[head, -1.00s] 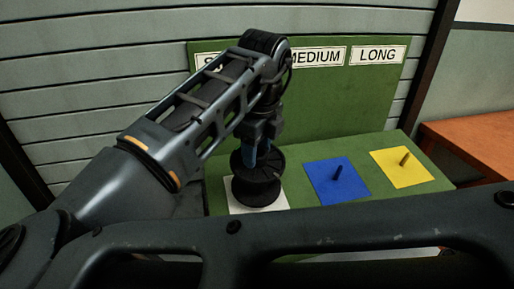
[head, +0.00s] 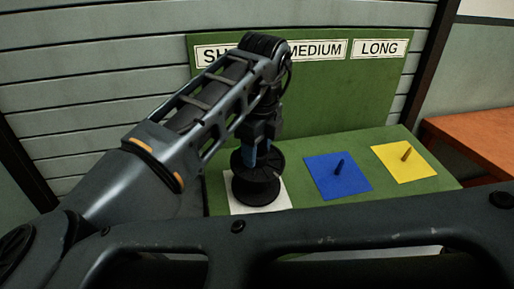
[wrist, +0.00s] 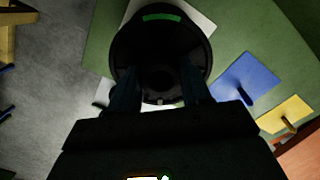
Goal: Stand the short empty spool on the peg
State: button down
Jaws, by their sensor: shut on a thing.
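The short spool (head: 257,190) is black and bare, and stands upright at the white square (head: 278,203) under the sign that starts with "SH". My gripper (head: 256,157) is above it, with its fingers shut on the spool's upper part. In the wrist view the spool (wrist: 160,50) lies between the two fingers (wrist: 160,92), with a green mark on its rim. The peg of the white square is hidden by the spool. I cannot tell whether the spool rests on the square or is slightly above it.
A blue square (head: 327,185) with a bare peg and a yellow square (head: 418,168) with a bare peg are to the right on the green table (head: 385,200). A green sign board (head: 345,95) stands behind. An orange-brown bench (head: 470,145) is at far right.

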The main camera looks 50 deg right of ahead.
jog(key=shift+f+b, duration=0.3)
jog(key=shift+f, duration=0.2)
jog(key=shift+c, duration=2.1)
grip_release()
jog(key=shift+s+a+r, duration=0.1)
jog(key=shift+s+r, duration=0.05)
jog(key=shift+r, duration=1.15)
jog(key=shift+s+a+r, duration=0.15)
jog(key=shift+s+r, duration=0.05)
jog(key=shift+r, duration=1.1)
jog(key=shift+s+a+r, duration=0.1)
jog(key=shift+s+r, duration=0.05)
jog(key=shift+r, duration=1.15)
